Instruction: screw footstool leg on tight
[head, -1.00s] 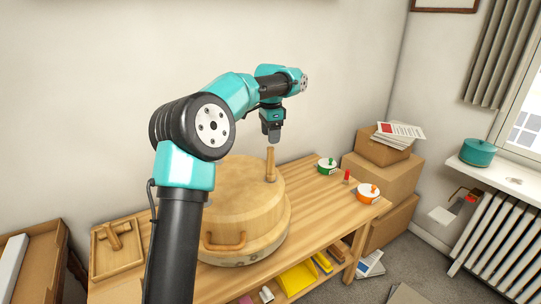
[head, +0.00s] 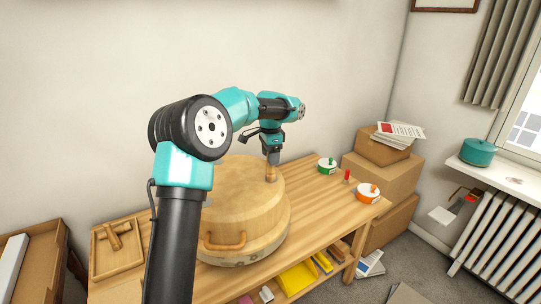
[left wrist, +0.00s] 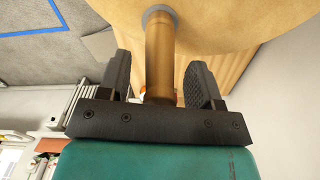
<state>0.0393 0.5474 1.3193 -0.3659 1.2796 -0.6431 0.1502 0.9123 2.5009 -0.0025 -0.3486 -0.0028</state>
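The footstool (head: 235,205) is a round, pale wooden body on the bench, with a rope-like handle on its near side. One wooden footstool leg (head: 270,173) stands upright near the far right edge of its top. My left gripper (head: 272,157) is above this leg and pointing down, hiding its upper part. In the left wrist view, the leg (left wrist: 160,45) runs between the two dark fingers of my left gripper (left wrist: 159,78), with a gap on both sides. A grey ring shows at the leg's base. My right gripper is not in view.
A wooden tray (head: 96,265) with a wooden piece (head: 113,237) lies left on the bench (head: 315,212). A green pot (head: 326,166), red item (head: 347,176) and orange pot (head: 368,195) stand right. Cardboard boxes (head: 385,180) are stacked beyond.

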